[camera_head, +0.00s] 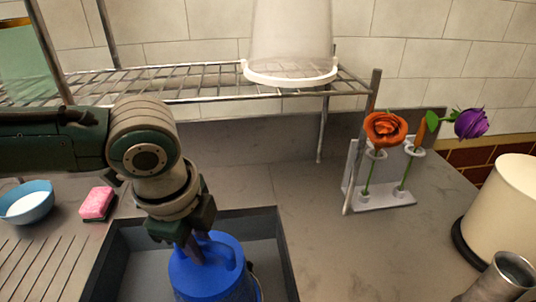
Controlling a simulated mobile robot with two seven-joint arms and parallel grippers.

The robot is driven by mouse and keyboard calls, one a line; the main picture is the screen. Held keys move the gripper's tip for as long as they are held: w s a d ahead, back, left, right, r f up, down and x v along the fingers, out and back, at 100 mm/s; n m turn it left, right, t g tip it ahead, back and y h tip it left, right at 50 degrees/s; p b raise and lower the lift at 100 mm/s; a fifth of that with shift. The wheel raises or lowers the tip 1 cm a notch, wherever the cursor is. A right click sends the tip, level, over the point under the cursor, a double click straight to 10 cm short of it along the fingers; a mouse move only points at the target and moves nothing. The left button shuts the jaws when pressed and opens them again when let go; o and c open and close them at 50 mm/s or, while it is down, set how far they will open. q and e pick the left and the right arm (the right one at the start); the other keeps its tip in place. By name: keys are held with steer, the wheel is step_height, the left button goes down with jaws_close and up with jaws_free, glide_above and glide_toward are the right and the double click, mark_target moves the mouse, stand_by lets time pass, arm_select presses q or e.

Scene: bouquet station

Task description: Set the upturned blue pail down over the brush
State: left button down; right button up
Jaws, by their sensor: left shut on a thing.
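The blue pail (212,278) is upturned in or just above a dark rectangular basin (272,226) at the bottom of the head view. The lower edge of the picture cuts it off. My left gripper (196,249) points down and is shut on the top of the pail. I cannot tell whether the pail touches the basin floor. I cannot make out the brush; the pail may hide it. My right gripper is not in view.
A wire rack (200,82) with a white translucent container (290,40) stands behind. Left are a blue bowl (38,207) and a pink sponge (97,203). Right are an orange flower (386,128) and a purple flower (471,123) in a stand, a cream cylinder (505,215) and a metal cup (505,277).

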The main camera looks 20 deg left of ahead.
arm_select(q)
steer(key=c, duration=0.7)
jaws_free()
steer(key=shift+r, duration=0.1)
step_height(320, 180, up, 10)
steer(key=s+p, duration=0.1)
steer(key=s, duration=0.1)
steer(key=shift+d+f, duration=0.2)
